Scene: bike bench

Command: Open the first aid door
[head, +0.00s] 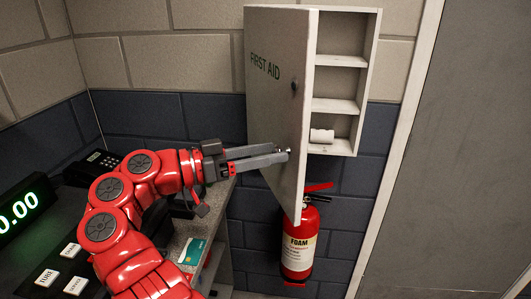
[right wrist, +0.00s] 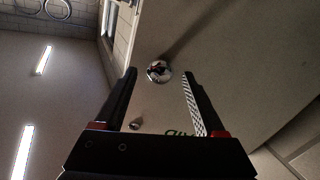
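The first aid door (head: 278,95) is a pale panel marked FIRST AID. It stands swung out from the white cabinet (head: 369,70), whose shelves show on the right. My right gripper (head: 284,153) is at the lower part of the door's front face. In the right wrist view, its fingers (right wrist: 158,76) are apart, one on each side of a round shiny knob (right wrist: 158,71), with a visible gap on both sides. A small dark lock (head: 294,87) sits higher on the door. My left gripper is not in view.
A white roll (head: 321,136) lies on the cabinet's lower shelf. A red foam extinguisher (head: 299,245) hangs below, close to the door's lower edge. A bench (head: 190,225) with a green card (head: 193,251) and a lit green display (head: 20,210) is at left. A grey door (head: 455,150) is at right.

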